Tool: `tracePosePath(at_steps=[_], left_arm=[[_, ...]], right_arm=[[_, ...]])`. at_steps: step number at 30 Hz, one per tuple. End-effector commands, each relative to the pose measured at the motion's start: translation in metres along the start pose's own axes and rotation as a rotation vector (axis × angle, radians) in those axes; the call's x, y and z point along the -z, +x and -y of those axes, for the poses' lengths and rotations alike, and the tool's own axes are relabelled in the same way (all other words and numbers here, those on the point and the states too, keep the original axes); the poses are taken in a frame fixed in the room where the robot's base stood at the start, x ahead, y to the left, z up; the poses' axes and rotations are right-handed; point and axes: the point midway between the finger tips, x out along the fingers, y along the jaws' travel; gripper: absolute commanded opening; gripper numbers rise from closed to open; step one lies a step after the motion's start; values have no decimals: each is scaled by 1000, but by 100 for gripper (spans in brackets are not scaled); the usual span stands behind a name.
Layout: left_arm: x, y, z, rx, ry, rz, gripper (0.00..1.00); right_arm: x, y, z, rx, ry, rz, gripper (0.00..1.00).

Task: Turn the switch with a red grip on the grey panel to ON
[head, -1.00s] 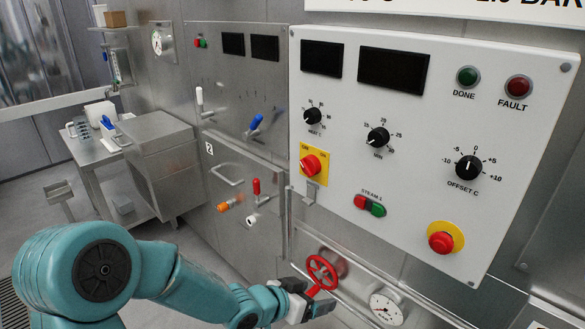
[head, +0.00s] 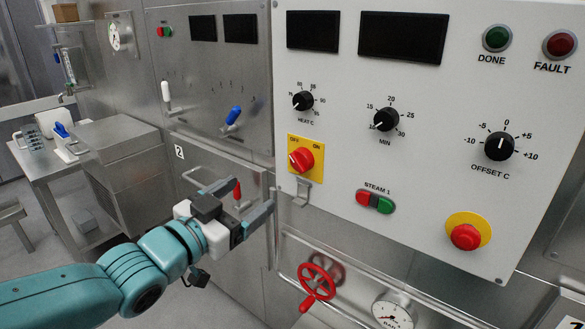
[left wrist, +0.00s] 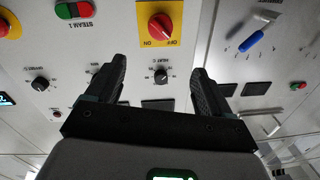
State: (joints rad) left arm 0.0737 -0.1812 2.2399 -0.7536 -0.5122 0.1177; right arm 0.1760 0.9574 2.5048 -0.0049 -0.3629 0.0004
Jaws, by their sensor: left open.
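The switch with a red grip (head: 301,159) sits on a yellow plate at the lower left of the light grey panel (head: 430,165). OFF is printed at the plate's upper left and ON at its upper right. The grip's pale mark seems to point toward OFF. My left gripper (head: 243,198) is open and empty, below and left of the switch, apart from it. In the left wrist view the red grip (left wrist: 160,27) appears upside down, above the gap between the open fingers (left wrist: 158,72). My right gripper is not in view.
A metal hook (head: 301,192) hangs just under the switch. Red and green STEAM 1 buttons (head: 375,201) and a red emergency button (head: 466,237) are to the right. A red valve wheel (head: 316,282) and gauge (head: 394,311) are below. A red lever (head: 237,194) is behind my left gripper.

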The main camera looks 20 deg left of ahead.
Motion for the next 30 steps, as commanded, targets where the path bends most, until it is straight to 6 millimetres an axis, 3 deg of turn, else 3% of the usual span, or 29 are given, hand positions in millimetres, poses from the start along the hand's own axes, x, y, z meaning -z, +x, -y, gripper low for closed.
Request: tracePosePath(at_steps=[5, 19, 24, 30], left_arm=[[-2, 25, -3, -5, -3, 3, 81], [-2, 134, 1, -2, -3, 5, 81], [-2, 156, 2, 0, -3, 4, 81], [-3, 164, 2, 0, -2, 4, 81]], right_arm=[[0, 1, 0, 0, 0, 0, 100], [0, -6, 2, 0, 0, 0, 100], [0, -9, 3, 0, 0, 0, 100], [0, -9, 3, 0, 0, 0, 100]])
